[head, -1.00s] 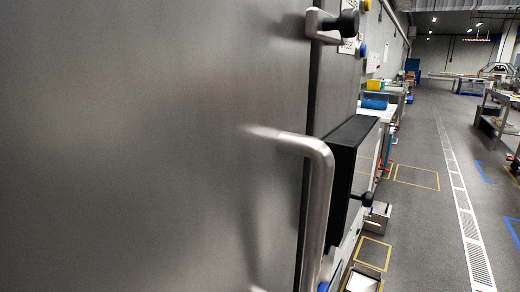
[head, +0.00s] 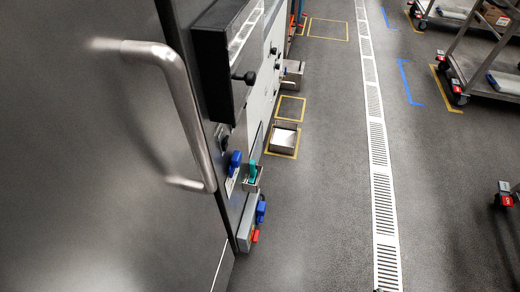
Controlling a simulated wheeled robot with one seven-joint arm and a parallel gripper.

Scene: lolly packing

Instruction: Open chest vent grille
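In the head view a large grey metal panel or door (head: 70,160) fills the left side, very close to the camera. A bent metal bar handle (head: 188,105) stands out from it, attached at its upper and lower ends. I cannot make out a chest or a vent grille on it that I can name for sure. A long white slotted grating (head: 379,150) is set flush in the floor to the right. My gripper is not in view.
A black box with a knob (head: 212,62) juts out beyond the handle. Small metal bins (head: 284,138) stand along the wall. Wheeled metal carts (head: 475,65) stand at right. The grey floor (head: 320,210) between wall and grating is clear.

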